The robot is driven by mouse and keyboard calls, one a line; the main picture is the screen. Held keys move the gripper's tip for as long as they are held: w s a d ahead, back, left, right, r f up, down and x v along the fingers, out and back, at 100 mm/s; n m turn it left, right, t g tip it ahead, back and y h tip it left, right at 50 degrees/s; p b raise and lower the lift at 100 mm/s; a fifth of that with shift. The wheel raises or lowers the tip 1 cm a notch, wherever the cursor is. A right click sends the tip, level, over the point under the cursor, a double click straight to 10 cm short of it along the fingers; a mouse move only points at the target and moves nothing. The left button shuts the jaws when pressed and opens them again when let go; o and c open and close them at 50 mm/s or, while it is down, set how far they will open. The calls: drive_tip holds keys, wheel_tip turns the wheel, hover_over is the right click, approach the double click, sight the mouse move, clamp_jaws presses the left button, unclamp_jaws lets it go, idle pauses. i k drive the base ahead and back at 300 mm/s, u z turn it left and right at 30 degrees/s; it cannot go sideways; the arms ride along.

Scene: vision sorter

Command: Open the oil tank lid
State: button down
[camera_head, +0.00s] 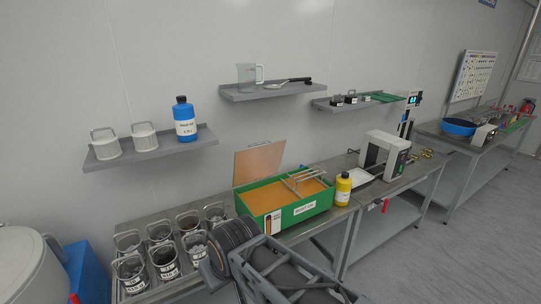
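The oil tank is a green box (306,209) with a white label on its front, standing on the metal bench in the middle of the view. Its top is uncovered and shows an orange surface (262,197). A flat tan-orange panel (258,163), which looks like the lid, stands upright along the tank's back left edge. A metal rack with rods (303,181) sits at the right part of the tank's top. Dark parts of my arm show at the bottom centre, in front of the tank. I cannot make out my gripper's fingertips.
A yellow bottle (343,189) stands right of the tank. Several labelled metal baskets (163,262) are at the left. A white device (384,155) stands further right. Wall shelves above hold a blue bottle (184,119) and a clear jug (247,76). Floor at right is clear.

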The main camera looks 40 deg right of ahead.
sight(258, 163)
drive_tip(key=u, duration=0.3)
drive_tip(key=k, duration=0.6)
drive_tip(key=z, duration=0.95)
drive_tip(key=i, duration=1.4)
drive_tip(key=u, duration=0.1)
